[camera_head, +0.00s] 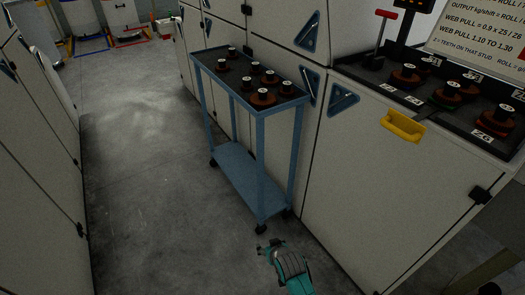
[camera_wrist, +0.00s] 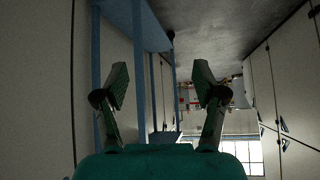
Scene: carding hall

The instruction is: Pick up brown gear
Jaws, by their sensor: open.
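Several brown gears with dark knobs stand on the dark top of a blue cart (camera_head: 197,62); the nearest is a brown gear (camera_head: 263,98) by the cart's front edge. More brown gears, such as one gear (camera_head: 405,75), sit on a machine ledge at the right. I cannot tell which gear the task means. My gripper (camera_head: 271,246) is low over the floor, in front of and below the cart top, apart from all gears. In the wrist view my gripper (camera_wrist: 160,84) is open and empty, with blue cart legs (camera_wrist: 97,70) beside it.
White machine cabinets line both sides of the aisle. A yellow handle (camera_head: 403,126) and a red-topped lever (camera_head: 379,38) are at the right. The cart's lower shelf (camera_head: 240,172) is empty. The grey floor (camera_head: 140,180) left of the cart is clear.

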